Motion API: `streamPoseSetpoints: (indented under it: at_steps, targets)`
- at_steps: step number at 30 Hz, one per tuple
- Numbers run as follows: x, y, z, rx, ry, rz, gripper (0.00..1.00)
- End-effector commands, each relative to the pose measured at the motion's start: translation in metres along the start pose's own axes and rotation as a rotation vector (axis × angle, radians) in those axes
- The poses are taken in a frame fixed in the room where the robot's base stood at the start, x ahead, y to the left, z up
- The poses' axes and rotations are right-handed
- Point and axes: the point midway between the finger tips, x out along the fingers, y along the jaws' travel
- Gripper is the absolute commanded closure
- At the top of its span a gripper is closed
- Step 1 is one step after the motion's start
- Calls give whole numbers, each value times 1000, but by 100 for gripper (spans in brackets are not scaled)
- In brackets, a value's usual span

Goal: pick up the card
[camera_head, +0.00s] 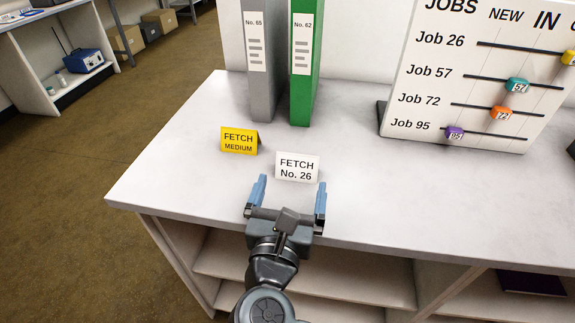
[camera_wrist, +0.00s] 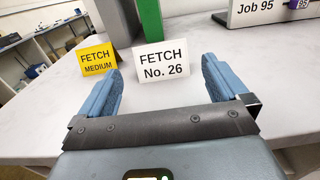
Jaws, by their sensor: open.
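Two folded cards stand upright on the white counter (camera_head: 380,205). The white card (camera_head: 297,167) reads "FETCH No. 26". The yellow card (camera_head: 239,141) reads "FETCH MEDIUM" and stands to its left, a little farther back. My gripper (camera_head: 290,188) is open and empty, with its blue fingers pointing toward the white card at the counter's front edge. In the wrist view the white card (camera_wrist: 162,60) shows beyond and between the two fingers (camera_wrist: 160,88). The yellow card (camera_wrist: 97,63) shows behind the left finger, which covers its lower right part. No finger appears to touch either card.
A grey binder "No. 65" (camera_head: 257,60) and a green binder "No. 62" (camera_head: 307,60) stand behind the cards. A job board (camera_head: 470,75) with coloured sliders stands at the right. Open shelves (camera_head: 350,275) lie under the counter. The counter right of the white card is clear.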

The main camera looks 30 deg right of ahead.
Motion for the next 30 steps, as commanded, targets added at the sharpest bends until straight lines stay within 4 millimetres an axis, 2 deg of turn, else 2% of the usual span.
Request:
streamPoseSetpoints:
  at_steps: [4,13,21,25,30]
  targets:
    - [26,0,2,-1,-1,-2,0]
    - [49,0,2,-2,-2,0,0]
    - [86,2,2,-4,-2,-1,0]
    - [93,2,2,-3,-2,0,0]
    - [94,2,1,-3,-2,1,0]
